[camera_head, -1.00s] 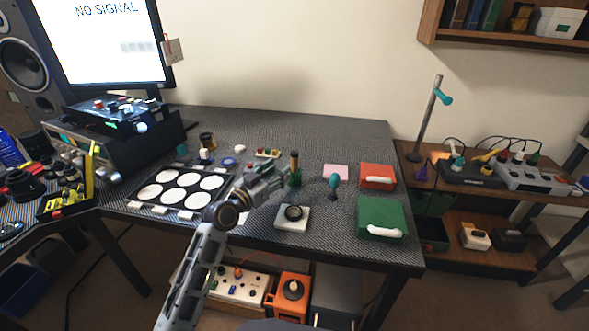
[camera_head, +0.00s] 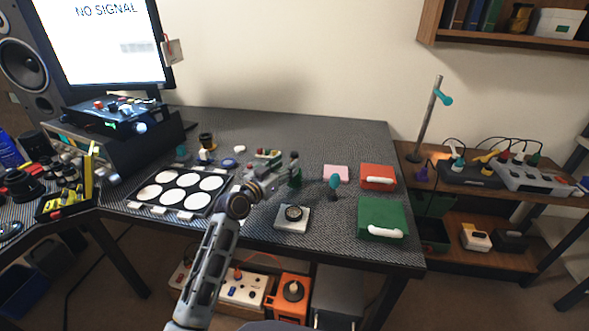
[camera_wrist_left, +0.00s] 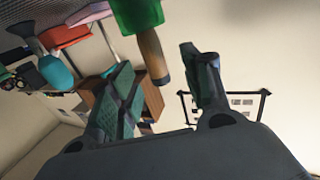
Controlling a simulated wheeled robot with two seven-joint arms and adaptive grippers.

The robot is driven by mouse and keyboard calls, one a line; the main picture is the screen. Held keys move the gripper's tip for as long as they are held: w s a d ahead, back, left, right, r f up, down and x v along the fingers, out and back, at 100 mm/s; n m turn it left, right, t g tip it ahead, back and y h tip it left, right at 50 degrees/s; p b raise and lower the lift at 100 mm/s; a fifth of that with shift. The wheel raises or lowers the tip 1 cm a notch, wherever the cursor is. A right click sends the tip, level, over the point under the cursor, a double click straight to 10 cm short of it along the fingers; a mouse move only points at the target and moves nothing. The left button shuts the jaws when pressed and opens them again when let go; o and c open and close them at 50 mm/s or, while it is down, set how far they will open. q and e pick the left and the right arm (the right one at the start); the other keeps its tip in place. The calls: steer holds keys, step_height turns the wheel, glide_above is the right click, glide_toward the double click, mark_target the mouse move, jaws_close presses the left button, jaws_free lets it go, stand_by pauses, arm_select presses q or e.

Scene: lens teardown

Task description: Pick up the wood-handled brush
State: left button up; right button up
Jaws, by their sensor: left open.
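The wood-handled brush shows in the left wrist view as a brown handle (camera_wrist_left: 152,55) coming out of a green holder (camera_wrist_left: 137,12). The handle lies between my two spread fingers, with a gap visible beside it. In the head view the green holder (camera_head: 295,179) stands on the table, and my fingers hide most of the brush. My left gripper (camera_head: 280,164) is open around the handle; it also shows in the left wrist view (camera_wrist_left: 160,64). My right gripper is in neither view.
A scale with a dark ring (camera_head: 292,217) sits in front of the holder. A teal blower (camera_head: 334,183), pink pad (camera_head: 336,172), red box (camera_head: 379,171) and green box (camera_head: 381,221) stand to the right. A tray of white discs (camera_head: 148,193) lies to the left.

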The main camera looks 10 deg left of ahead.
arm_select(q)
steer(key=shift+w+d+f+b, duration=0.2)
steer(key=shift+w+d, duration=0.15)
steer(key=shift+w, duration=0.15)
steer(key=shift+w+d+f+b, duration=0.1)
steer(key=shift+w+d+b, duration=0.15)
steer(key=shift+w, duration=0.25)
steer(key=shift+w+d, duration=0.35)
steer(key=shift+w, duration=0.3)
steer(key=shift+w+d, duration=0.25)
steer(key=shift+w, duration=0.35)
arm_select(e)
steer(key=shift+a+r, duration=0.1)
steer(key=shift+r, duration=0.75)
arm_select(q)
steer(key=c, duration=1)
